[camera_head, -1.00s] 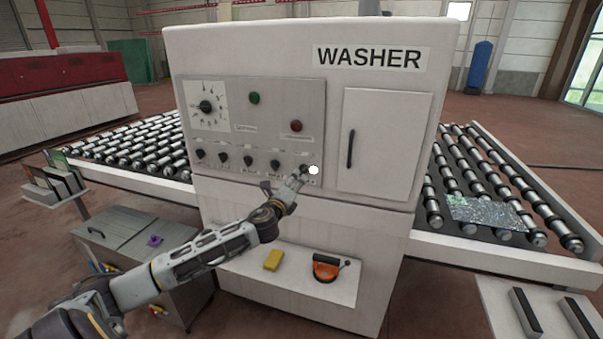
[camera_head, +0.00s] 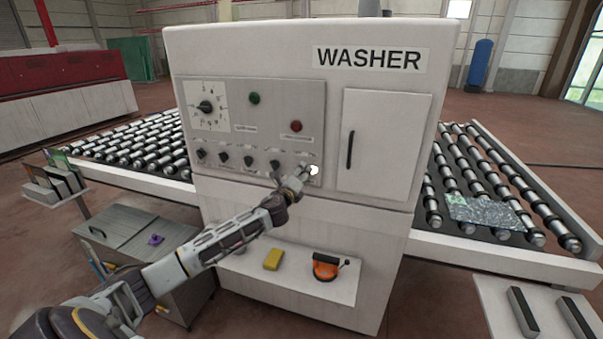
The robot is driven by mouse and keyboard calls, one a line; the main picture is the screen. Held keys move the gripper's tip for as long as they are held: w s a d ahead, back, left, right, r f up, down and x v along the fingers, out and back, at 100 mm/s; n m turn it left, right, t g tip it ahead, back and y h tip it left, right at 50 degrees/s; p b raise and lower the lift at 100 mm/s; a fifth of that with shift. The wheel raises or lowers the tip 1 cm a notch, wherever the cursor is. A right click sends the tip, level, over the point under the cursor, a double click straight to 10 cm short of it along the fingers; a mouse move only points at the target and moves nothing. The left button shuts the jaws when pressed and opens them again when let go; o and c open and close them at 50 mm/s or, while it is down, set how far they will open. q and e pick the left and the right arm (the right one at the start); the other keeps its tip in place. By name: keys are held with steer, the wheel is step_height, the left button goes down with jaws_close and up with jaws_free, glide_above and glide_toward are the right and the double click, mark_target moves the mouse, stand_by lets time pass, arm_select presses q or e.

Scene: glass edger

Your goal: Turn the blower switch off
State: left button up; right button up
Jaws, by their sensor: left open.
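The white washer (camera_head: 300,60) stands in the middle with a grey control panel (camera_head: 275,110) on its front. A row of several black switches runs along the panel's lower part, such as one black switch (camera_head: 249,161); their labels are too small to read. My left gripper (camera_head: 307,172) is open at the right end of this row, over the last switch, which it mostly hides. I cannot tell whether it touches that switch. A white round spot (camera_head: 314,170) shows at the fingertips. My right gripper is not in view.
A dial (camera_head: 205,107), a green button (camera_head: 254,98) and a red button (camera_head: 295,126) sit above the switches. A shelf below holds a yellow sponge (camera_head: 273,259) and an orange tool (camera_head: 325,267). A glass sheet (camera_head: 486,213) lies on the right roller conveyor (camera_head: 530,190).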

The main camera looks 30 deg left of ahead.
arm_select(q)
steer(key=shift+x, duration=1.2)
steer(key=c, duration=1)
